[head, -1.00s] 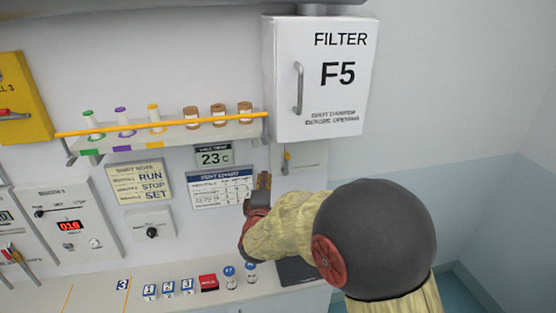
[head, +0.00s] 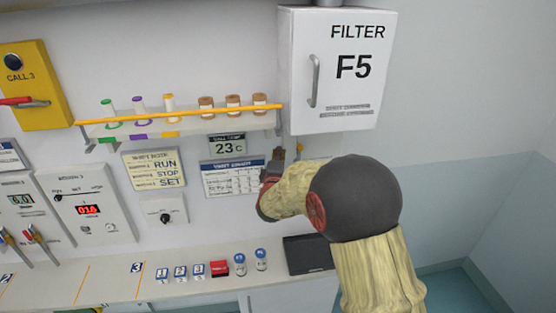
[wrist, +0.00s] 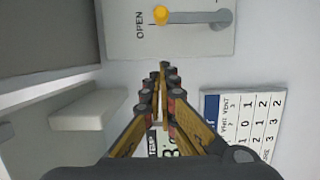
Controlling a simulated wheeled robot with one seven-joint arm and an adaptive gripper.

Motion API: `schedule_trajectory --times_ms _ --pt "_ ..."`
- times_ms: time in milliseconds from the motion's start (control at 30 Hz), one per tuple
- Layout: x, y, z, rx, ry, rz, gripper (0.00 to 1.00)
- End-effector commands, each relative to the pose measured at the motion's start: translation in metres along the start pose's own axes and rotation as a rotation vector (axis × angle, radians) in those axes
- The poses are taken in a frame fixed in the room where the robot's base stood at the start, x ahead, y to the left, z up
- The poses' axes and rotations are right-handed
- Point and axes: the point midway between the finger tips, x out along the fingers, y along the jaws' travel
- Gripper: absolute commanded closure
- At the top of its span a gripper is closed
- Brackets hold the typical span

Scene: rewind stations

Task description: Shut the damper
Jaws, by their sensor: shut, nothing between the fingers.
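The damper is a light panel with a grey lever and yellow knob (wrist: 161,14), at the top of the wrist view. The lever lies along the panel, its knob beside the word OPEN and its grey pivot end (wrist: 222,18) to the right. In the head view the damper panel (head: 317,145) sits just under the filter box (head: 335,70), mostly hidden by my arm. My gripper (head: 281,154) is shut and empty, in front of the wall left of the panel. In the wrist view its fingertips (wrist: 163,66) are apart from the knob, below it in the picture.
A printed chart (head: 230,179) and a temperature display (head: 227,145) hang near my gripper. A counter (head: 110,285) with blocks, jars and a dark tray (head: 308,254) runs below.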

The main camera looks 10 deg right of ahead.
Motion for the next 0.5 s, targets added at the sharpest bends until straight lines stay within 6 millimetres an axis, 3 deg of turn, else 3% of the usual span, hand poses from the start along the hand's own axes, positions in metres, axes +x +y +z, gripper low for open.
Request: schedule_trajectory --times_ms 200,500 --pt "0.010 0.001 0.029 0.000 -0.002 -0.001 1.00" --pt "0.013 0.000 0.040 0.001 0.000 -0.001 1.00"
